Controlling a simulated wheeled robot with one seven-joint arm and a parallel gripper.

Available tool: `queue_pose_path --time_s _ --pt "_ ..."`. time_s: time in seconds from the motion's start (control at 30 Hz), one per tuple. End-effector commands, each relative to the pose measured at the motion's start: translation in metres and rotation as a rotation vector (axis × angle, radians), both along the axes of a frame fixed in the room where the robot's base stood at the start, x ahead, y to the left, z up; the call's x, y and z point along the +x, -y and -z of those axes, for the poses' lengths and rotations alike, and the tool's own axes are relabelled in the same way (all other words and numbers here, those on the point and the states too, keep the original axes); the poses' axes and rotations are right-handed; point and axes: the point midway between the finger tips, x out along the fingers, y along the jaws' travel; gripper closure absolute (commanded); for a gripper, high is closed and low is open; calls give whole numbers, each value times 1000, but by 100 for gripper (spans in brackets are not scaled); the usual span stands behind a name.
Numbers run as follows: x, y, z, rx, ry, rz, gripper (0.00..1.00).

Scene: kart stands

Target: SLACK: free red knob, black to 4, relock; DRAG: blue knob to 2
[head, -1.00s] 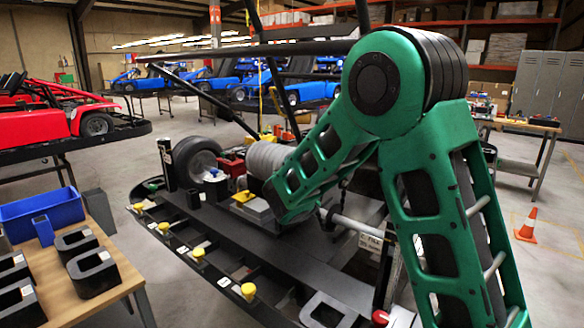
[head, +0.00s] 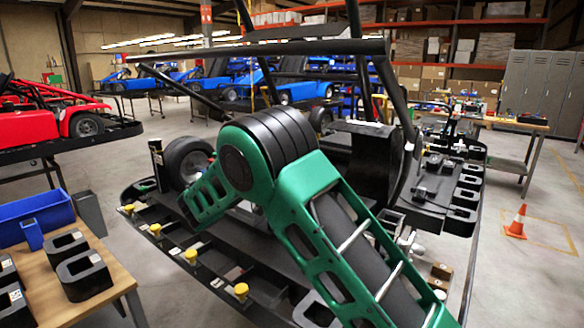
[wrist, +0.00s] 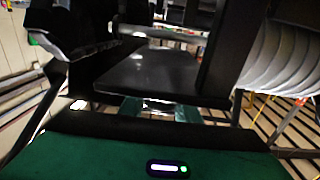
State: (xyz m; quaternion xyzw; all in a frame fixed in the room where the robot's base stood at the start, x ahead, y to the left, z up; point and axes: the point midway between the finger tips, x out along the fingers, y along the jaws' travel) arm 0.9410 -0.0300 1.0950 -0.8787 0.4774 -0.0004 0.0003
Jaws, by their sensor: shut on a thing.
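In the wrist view, the green housing of my gripper (wrist: 160,104) fills the bottom, with a small lit display. A dark plate and dark upright parts lie just beyond it. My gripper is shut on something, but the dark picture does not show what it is. In the head view, my green arm bends down toward the left of the black kart stand (head: 140,192) and hides its own end and much of the stand's middle. I cannot make out the red, black or blue knob in either current view.
Several yellow knobs (head: 190,256) line the stand's near edge. A wheel (head: 188,162) stands at its far left. A wooden table (head: 100,296) with a blue bin (head: 36,214) and black blocks is at left. An orange cone (head: 517,222) stands on open floor at right.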

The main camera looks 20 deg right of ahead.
Motion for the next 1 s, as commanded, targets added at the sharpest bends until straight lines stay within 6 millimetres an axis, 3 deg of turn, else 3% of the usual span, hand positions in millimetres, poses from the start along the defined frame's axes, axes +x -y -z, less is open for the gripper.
queue_pose_path --time_s 0.5,1.0 --pt "-7 -2 2 -1 -3 304 93" --pt "-11 1 1 -3 -3 445 92"
